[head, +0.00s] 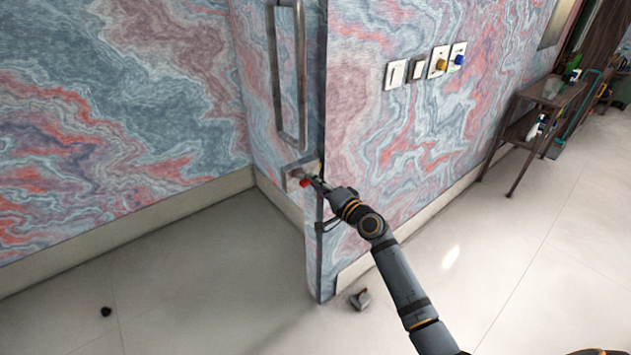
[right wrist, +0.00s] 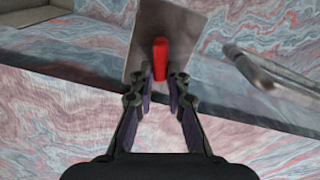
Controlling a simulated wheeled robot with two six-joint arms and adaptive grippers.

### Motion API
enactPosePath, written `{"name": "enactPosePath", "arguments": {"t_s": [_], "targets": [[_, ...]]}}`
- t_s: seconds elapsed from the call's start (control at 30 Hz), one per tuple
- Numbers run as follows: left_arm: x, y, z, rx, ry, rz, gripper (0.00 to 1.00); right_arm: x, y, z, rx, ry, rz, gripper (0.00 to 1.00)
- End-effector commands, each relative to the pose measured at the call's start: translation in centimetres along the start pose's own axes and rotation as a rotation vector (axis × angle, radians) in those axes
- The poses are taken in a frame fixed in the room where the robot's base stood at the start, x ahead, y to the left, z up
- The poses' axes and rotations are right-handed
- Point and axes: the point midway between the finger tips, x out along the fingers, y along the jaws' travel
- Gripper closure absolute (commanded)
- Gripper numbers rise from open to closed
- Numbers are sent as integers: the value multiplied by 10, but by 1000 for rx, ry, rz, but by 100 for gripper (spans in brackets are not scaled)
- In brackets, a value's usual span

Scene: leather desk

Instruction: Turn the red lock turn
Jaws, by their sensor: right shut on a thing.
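The red lock turn (right wrist: 160,58) shows in the right wrist view as a red tab on a grey metal plate (right wrist: 143,38). In the head view only a small red part of the lock turn (head: 304,183) shows beside my gripper, on the plate (head: 293,174) fixed to the marbled door edge, below a long metal handle (head: 303,75). My right gripper (head: 317,182) reaches it from the right. In the right wrist view its two fingers (right wrist: 160,79) are closed on the near end of the red tab, one on each side. My left gripper is not in view.
Switches and sockets (head: 418,70) sit on the marbled wall to the right. A side table (head: 545,90) with bottles stands farther right. A small grey object (head: 360,299) and a dark one (head: 106,311) lie on the floor. The floor is otherwise mostly clear.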

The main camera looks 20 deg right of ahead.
Motion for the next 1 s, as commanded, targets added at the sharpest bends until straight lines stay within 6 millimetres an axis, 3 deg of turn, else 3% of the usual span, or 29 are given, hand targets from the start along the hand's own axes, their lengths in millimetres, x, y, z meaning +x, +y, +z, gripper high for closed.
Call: {"name": "enactPosePath", "arguments": {"t_s": [0.43,1.0], "targets": [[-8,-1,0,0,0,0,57,0,3,1,263,0,1,100],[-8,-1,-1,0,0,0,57,0,4,1,320,0,1,100]]}}
